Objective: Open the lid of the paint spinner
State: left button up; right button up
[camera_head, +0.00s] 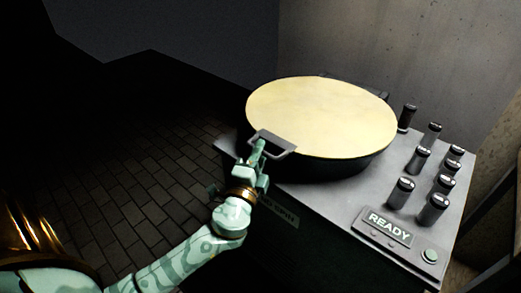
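The paint spinner (265,245) is a dark box-shaped machine with a round drum on top. Its pale yellow lid (325,112) lies flat over the drum and is closed. A grey bracket-shaped lid handle (285,152) sticks out from the lid's front left edge. My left gripper (262,150) is at the left part of the handle, with its fingers overlapping it in the picture. I cannot tell whether the fingers are closed around the handle. My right gripper is not in view.
Several dark bottles with light caps (403,192) stand on the spinner's right side. A READY panel (389,225) and a round green button (430,255) sit at the front right corner. The brick floor (130,180) at left looks clear. A grey wall (400,45) stands behind.

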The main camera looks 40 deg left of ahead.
pick_arm(q)
jog(key=shift+w+a+r, duration=0.1)
jog(key=shift+w+a, duration=0.1)
jog(key=shift+w, duration=0.45)
